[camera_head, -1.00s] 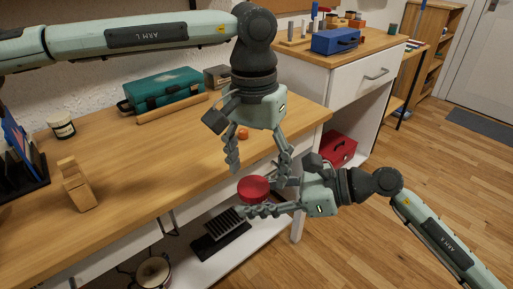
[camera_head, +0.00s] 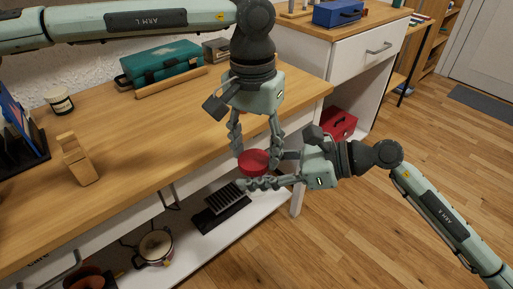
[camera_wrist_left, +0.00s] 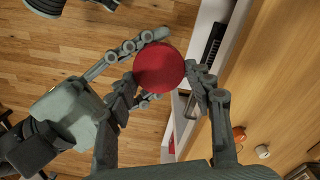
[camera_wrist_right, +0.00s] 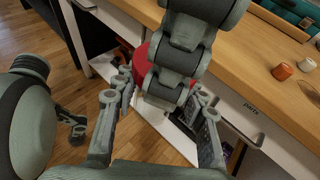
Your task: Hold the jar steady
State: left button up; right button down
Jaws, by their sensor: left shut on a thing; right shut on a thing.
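The jar shows mainly as its round red lid (camera_head: 253,160), in front of the workbench edge. It also shows in the left wrist view (camera_wrist_left: 158,67) and the right wrist view (camera_wrist_right: 142,62). My left gripper (camera_head: 257,150) points down from above, its fingers shut on opposite sides of the lid. My right gripper (camera_head: 275,170) comes in from the right and is shut on the jar below the lid. The jar body is mostly hidden by the fingers. In the right wrist view a left finger blocks much of the space between the right fingertips (camera_wrist_right: 160,95).
The wooden workbench (camera_head: 150,140) lies behind the grippers, holding a teal toolbox (camera_head: 160,62), a wooden block (camera_head: 77,160) and a small jar (camera_head: 59,100). A lower shelf (camera_head: 190,255) bears a pot (camera_head: 155,245) and a black slatted item (camera_head: 225,205).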

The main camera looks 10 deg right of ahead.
pick_arm(q)
jog(key=n, duration=0.3)
jog(key=shift+s+d, duration=0.3)
jog(key=shift+d, duration=0.1)
jog(key=o, duration=1.1)
jog(key=shift+o, duration=0.9)
jog(key=shift+w+a, duration=0.1)
jog(key=shift+a, duration=0.05)
jog(key=shift+w+r, duration=0.1)
notch_tip(320, 180, up, 4)
jog(key=shift+a+r, duration=0.15)
jog(key=shift+r, duration=0.05)
jog(key=shift+c, duration=0.4)
jog(key=r+m, duration=0.3)
jog(key=shift+s+a, duration=0.2)
jog(key=shift+a, duration=0.15)
jog(key=shift+f, duration=3.8)
